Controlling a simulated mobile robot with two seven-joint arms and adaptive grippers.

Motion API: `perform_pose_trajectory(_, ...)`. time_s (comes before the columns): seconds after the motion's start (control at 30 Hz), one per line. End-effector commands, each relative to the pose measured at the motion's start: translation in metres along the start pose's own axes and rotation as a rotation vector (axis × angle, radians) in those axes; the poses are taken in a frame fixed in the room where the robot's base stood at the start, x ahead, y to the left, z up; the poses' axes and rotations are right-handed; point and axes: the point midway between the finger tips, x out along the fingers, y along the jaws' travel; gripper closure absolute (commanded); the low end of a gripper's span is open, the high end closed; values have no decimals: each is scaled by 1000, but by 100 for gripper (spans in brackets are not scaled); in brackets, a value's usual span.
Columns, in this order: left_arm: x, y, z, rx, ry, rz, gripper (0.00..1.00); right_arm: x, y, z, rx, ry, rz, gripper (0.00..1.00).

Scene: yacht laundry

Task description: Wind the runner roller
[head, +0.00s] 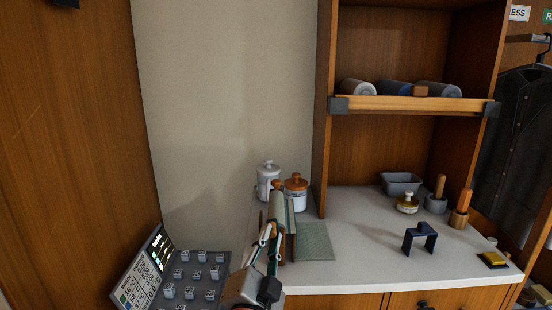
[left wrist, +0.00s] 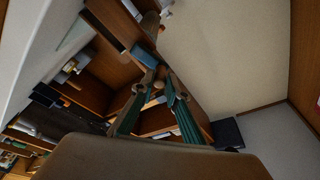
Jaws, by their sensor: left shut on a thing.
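The runner roller (head: 279,208) stands at the left end of the pale counter, seen nearly end-on. Its green runner (head: 314,240) lies flat on the counter to the right of it. My left gripper (head: 270,230) is at the near end of the roller, with its arm coming up from below. In the left wrist view, the two green fingers (left wrist: 157,90) close around a small wooden knob (left wrist: 158,84), which looks like the roller's crank handle. The fingers and arm hide most of the crank in the head view. My right gripper is not in view.
White jars (head: 268,181) with lids stand behind the roller. A dark stand (head: 420,238), a grey tub (head: 401,184) and wooden-handled tools are on the counter's right. Rolled cloths (head: 396,88) lie on the shelf above. A button panel (head: 193,280) stands at lower left.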

Motion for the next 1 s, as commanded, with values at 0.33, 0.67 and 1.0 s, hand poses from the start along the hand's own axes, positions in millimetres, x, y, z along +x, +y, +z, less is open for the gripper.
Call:
perform_pose_trajectory(0.33, 2, 11, -10, -3, 1, 6, 94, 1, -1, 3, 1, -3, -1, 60)
perform_pose_trajectory(0.67, 3, 31, -14, -8, -6, 13, 84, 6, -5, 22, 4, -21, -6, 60)
perform_pose_trajectory(1.0, 4, 32, -23, -9, -3, 15, 76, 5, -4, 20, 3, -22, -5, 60)
